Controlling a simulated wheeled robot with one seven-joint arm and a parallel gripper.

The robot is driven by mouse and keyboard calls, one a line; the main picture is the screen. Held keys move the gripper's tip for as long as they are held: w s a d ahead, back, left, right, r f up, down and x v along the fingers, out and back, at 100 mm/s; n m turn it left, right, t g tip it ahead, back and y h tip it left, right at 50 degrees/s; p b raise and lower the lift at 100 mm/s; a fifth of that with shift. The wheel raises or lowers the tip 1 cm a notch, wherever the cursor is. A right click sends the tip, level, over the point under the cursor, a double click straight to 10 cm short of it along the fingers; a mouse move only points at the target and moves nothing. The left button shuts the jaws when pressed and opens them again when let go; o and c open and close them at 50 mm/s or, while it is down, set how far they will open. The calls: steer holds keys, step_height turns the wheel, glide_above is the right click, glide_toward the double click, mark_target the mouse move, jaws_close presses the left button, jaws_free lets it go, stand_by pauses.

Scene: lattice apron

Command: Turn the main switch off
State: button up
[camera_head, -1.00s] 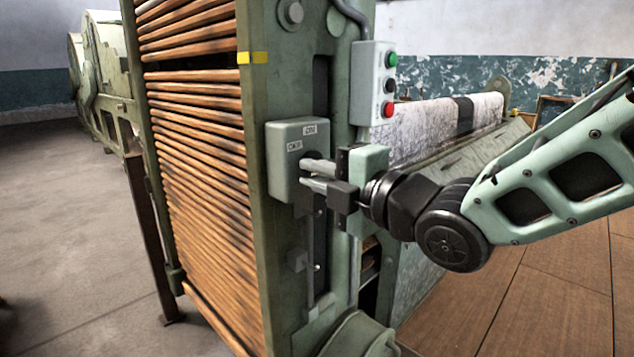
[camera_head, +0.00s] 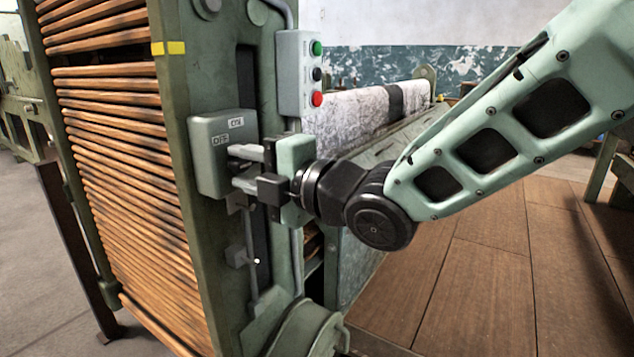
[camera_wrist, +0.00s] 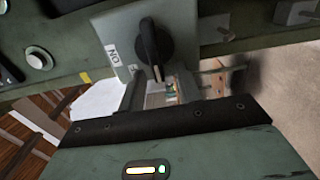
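The main switch is a grey box (camera_head: 222,130) on the green machine post, with ON and OFF labels on its front. In the wrist view its black knob (camera_wrist: 152,45) stands out from the grey face, near the ON label (camera_wrist: 113,53). The other label is mostly hidden. My gripper (camera_head: 236,167) is at the lower front of the box, its two fingers apart. In the wrist view the knob's near end lies between the fingers; I cannot tell whether either touches it.
A push-button box (camera_head: 299,75) with green, black and red buttons sits above right of the switch. Wooden slats (camera_head: 125,170) fill the machine's left side. A round green housing (camera_head: 310,328) is below. Wooden floor (camera_head: 480,270) at the right is open.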

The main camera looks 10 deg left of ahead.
steer(key=p+v, duration=0.2)
steer(key=v, duration=1.5)
steer(key=shift+f, duration=0.1)
